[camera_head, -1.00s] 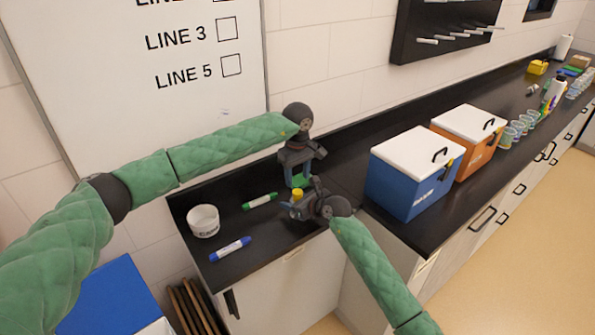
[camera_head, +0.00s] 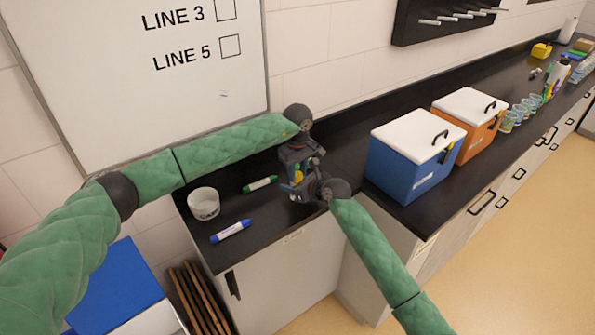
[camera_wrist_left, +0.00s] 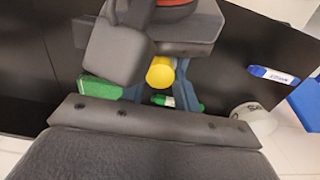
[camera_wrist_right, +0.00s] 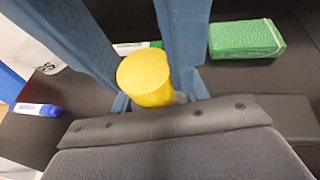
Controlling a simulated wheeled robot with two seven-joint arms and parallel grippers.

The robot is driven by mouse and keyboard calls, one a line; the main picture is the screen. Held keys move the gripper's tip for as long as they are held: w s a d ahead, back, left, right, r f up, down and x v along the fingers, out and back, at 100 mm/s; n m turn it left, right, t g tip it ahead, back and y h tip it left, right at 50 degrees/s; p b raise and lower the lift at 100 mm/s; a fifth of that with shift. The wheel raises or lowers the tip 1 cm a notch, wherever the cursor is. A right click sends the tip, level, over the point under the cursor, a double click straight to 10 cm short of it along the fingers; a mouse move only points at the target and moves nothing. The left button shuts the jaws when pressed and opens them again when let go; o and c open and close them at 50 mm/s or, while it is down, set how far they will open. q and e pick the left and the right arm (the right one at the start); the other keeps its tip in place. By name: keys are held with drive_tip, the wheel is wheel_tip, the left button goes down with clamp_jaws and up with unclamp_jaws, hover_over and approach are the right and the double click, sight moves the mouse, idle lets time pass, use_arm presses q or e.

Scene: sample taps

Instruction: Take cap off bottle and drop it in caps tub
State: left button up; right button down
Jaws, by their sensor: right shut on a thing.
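The bottle's yellow cap (camera_head: 298,177) shows between my two grippers at the counter's front; the bottle body is almost wholly hidden. My right gripper (camera_head: 297,188) is shut on the bottle, with the cap standing clear between its blue fingers in the right wrist view (camera_wrist_right: 145,78). My left gripper (camera_head: 298,168) is above, pointing down, its blue fingers apart on either side of the cap in the left wrist view (camera_wrist_left: 160,73). Whether they touch the cap I cannot tell. The white caps tub (camera_head: 204,205) stands on the counter at the left.
A green marker (camera_head: 260,184) and a blue marker (camera_head: 231,231) lie between tub and grippers. A green block (camera_wrist_right: 247,38) lies behind the grippers. A blue cooler (camera_head: 412,160) and an orange cooler (camera_head: 470,120) stand to the right.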

use_arm(q)
drive_tip(key=shift+n, duration=1.7)
drive_tip(key=o, duration=1.1)
drive_tip(key=shift+r, duration=0.15)
drive_tip(key=shift+r, duration=2.15)
use_arm(e)
drive_tip(key=c, duration=0.7)
unclamp_jaws()
drive_tip(key=shift+o, duration=0.2)
